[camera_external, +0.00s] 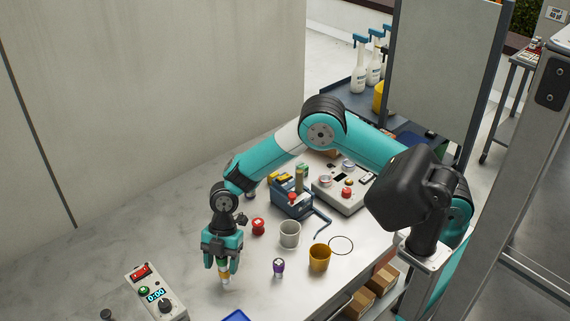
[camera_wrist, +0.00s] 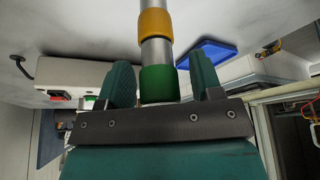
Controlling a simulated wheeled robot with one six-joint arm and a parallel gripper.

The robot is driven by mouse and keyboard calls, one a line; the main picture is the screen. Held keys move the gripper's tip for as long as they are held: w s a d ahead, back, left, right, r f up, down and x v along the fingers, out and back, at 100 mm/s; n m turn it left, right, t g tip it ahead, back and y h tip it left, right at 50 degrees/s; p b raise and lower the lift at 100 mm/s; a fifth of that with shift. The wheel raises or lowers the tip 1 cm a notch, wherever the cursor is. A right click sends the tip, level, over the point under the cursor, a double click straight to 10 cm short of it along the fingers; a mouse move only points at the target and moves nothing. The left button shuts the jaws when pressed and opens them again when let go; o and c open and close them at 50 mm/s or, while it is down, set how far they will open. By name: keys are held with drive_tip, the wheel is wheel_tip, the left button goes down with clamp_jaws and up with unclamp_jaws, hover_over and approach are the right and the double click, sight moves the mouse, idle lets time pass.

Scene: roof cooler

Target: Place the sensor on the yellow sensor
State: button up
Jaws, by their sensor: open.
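A silver cylinder with a green band (camera_wrist: 159,82) stands between the fingers of my gripper (camera_wrist: 163,82) in the wrist view. A silver cylinder with a yellow band (camera_wrist: 155,22) lies in line beyond it. The two look like one straight column, the green-banded part nearer my palm. The fingers are open, with a visible gap on each side of the column. In the external view my gripper (camera_external: 223,264) points down over the table, and the yellow-banded part (camera_external: 225,274) shows below it, roughly upright. The green part is mostly hidden there by the fingers.
On the pale table (camera_external: 90,260) stand a control box (camera_external: 155,292), a blue tray (camera_external: 236,315), a purple-topped piece (camera_external: 278,267), a red knob (camera_external: 258,227), a white cup (camera_external: 290,235) and an orange cup (camera_external: 319,259).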

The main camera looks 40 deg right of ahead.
drive_tip(key=d+r+m+b, duration=0.15)
drive_tip(key=d+r, duration=0.25)
drive_tip(key=r, duration=0.4)
drive_tip(key=d+r+m+b, duration=0.1)
drive_tip(key=d+r+m, duration=0.1)
drive_tip(key=d+r, duration=0.35)
drive_tip(key=s+d+r+m+t, duration=0.1)
drive_tip(key=s+d+r+m, duration=0.1)
drive_tip(key=s+d+m, duration=0.5)
drive_tip(key=s+d+r+m+t, duration=0.1)
drive_tip(key=s+d+r+m, duration=0.2)
drive_tip(key=s+d+m, duration=0.4)
drive_tip(key=s+d, duration=0.3)
drive_tip(key=shift+s+r+t, duration=0.15)
drive_tip(key=shift+s+t, duration=0.15)
